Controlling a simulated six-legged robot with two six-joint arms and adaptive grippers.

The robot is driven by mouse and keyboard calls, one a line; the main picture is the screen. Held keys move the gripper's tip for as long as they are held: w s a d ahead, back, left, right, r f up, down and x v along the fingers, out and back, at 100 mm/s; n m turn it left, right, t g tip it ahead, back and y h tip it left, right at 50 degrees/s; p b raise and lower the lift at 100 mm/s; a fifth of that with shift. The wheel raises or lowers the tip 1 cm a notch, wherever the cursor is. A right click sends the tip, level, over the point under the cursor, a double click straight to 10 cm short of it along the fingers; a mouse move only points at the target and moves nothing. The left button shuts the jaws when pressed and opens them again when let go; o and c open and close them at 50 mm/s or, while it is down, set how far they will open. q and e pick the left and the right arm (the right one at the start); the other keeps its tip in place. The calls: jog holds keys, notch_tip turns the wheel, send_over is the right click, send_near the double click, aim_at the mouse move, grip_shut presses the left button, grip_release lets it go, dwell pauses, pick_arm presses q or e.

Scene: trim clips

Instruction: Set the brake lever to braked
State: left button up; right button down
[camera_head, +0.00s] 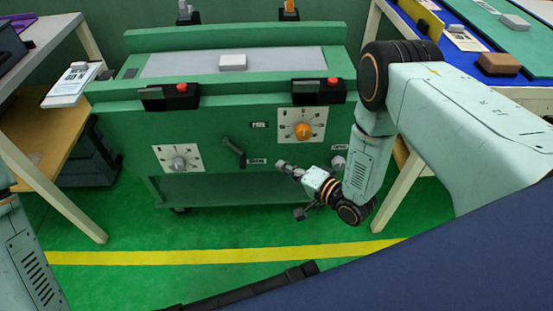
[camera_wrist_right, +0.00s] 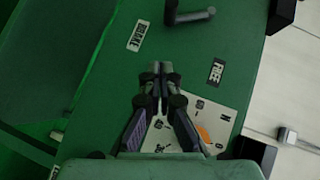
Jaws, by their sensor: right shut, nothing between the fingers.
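The brake lever (camera_head: 234,151) is a dark handle on the green cart's front panel. In the head view it slants down to the right, its lower end about level with the BRAKE label (camera_head: 257,161). The FREE label (camera_head: 258,125) is higher. My right gripper (camera_head: 281,164) is shut and empty, right of the lever and apart from it, near the BRAKE label. In the right wrist view, the gripper (camera_wrist_right: 157,68) points toward the panel between the BRAKE label (camera_wrist_right: 137,35) and FREE label (camera_wrist_right: 216,71); the lever (camera_wrist_right: 188,14) is cut by the top edge. My left gripper is out of view.
An orange knob on a white dial (camera_head: 303,131) is above right of my right gripper. A grey knob dial (camera_head: 179,158) is left of the lever. Red-button boxes (camera_head: 170,96) (camera_head: 319,91) sit on the cart's front edge. Tables flank the cart.

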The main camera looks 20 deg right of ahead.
jog(key=v, duration=0.2)
jog(key=p+v, duration=0.1)
jog(key=v, duration=0.2)
jog(key=shift+s+d+f, duration=0.1)
jog(key=shift+s+f, duration=0.1)
jog(key=shift+s, duration=0.3)
jog(key=shift+d+f, duration=0.1)
